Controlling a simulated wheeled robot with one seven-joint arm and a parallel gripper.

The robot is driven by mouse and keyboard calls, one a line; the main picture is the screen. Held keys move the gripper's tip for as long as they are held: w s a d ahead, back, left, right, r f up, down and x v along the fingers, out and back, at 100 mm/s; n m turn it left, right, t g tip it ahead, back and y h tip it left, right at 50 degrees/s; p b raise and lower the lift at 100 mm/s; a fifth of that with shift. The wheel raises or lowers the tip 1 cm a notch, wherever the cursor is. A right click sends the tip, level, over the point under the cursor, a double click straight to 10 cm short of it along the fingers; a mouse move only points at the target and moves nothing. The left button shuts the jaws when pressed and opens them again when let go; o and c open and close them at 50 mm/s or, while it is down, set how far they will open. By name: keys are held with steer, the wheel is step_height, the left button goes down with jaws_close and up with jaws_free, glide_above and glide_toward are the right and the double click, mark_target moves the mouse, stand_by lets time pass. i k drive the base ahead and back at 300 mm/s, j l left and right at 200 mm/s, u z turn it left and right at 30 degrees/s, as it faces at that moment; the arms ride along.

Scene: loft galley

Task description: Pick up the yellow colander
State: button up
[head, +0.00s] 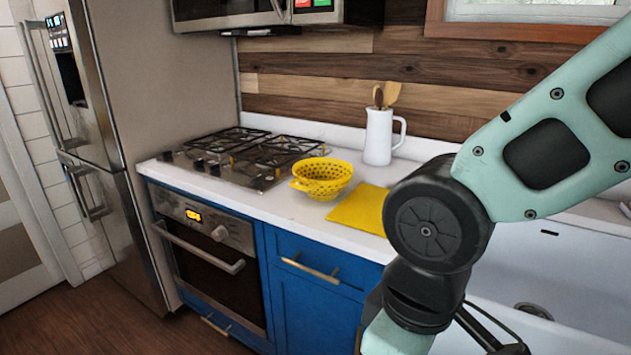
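The yellow colander (322,179) stands upright on the white counter in the head view, just right of the stove. It is a round bowl with holes and a small handle at its left side. My arm reaches in from the right, and its lower end hangs in front of the counter, to the right of the colander and apart from it. My gripper (492,338) shows only in part at the bottom edge, dark and partly cut off. Its fingertips cannot be made out.
A yellow cloth or board (360,209) lies right of the colander. A white pitcher (379,137) with wooden utensils stands behind. A gas stove (240,158) is to the left, a white sink (560,262) to the right. Bare counter (285,205) lies in front of the colander.

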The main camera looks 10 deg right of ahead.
mark_target(322, 179)
steer(key=i+j+z, duration=0.1)
steer(key=z, duration=0.55)
steer(key=i+j+z, duration=0.25)
steer(key=j, duration=0.2)
steer(key=j+z, duration=0.2)
steer(key=j, duration=0.2)
steer(key=j+z, duration=0.25)
steer(key=j, duration=0.2)
steer(key=i+j, duration=0.1)
steer(key=j, duration=0.95)
steer(key=i+z, duration=0.05)
